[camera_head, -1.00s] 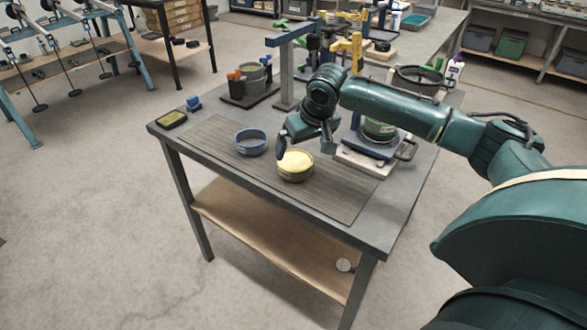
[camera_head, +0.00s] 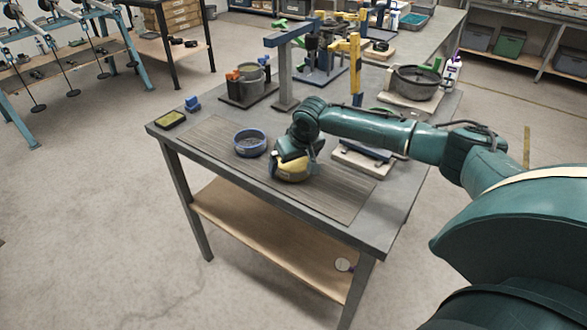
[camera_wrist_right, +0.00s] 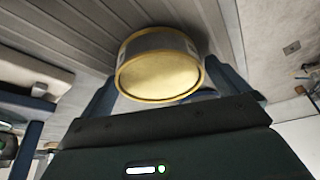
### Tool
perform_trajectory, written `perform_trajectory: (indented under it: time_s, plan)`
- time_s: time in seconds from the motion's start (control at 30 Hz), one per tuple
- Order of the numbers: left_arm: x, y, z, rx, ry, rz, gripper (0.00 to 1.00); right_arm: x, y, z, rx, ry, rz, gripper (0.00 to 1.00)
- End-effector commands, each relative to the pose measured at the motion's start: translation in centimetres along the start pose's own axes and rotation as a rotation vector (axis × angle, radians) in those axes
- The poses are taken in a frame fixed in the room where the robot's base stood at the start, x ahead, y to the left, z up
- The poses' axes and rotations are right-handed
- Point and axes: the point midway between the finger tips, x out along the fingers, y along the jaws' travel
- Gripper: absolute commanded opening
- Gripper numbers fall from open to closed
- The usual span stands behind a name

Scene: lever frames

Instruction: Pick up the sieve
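The sieve (camera_head: 291,172) is a short round vessel with a yellow top and a brass-coloured rim, on the ribbed mat. In the right wrist view the sieve (camera_wrist_right: 158,68) shows its yellow round face. My right gripper (camera_head: 291,157) is low over the sieve and hides part of it. In the wrist view the blue fingers of my right gripper (camera_wrist_right: 168,85) are spread, one on each side of the sieve; I see no clear contact. My left gripper is not in view.
A blue ring-shaped dish (camera_head: 250,142) stands on the mat (camera_head: 215,138) just left of the sieve. A blue post stand (camera_head: 287,80) and a grey pot (camera_head: 252,75) are behind. A dark pan (camera_head: 415,82) is at the back right. The mat's front is clear.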

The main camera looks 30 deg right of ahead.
Motion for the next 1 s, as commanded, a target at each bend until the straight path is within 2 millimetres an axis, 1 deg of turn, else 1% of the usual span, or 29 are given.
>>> perform_trajectory:
  time_s: [0.03,0.07,0.5,0.53,0.77,0.87,1.0]
  plan:
    - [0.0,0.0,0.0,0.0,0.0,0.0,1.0,0.0,0.0,0.0,0.0,0.0,0.0,0.95]
    - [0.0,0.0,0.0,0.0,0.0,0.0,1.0,0.0,0.0,0.0,0.0,0.0,0.0,0.93]
    - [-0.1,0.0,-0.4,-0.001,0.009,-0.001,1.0,-0.1,0.0,0.0,0.0,0.0,0.0,0.57]
    - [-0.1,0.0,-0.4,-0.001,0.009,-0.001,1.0,-0.1,0.0,-0.1,0.0,0.001,0.0,0.55]
    - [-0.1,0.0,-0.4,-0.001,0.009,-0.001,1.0,-0.3,0.0,-0.1,0.001,0.002,-0.001,0.55]
    - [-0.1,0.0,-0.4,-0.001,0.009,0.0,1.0,-1.1,0.0,-0.6,0.0,0.004,-0.002,0.55]
    - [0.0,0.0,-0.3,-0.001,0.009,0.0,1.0,-3.5,0.0,-1.6,0.0,0.007,-0.002,0.55]
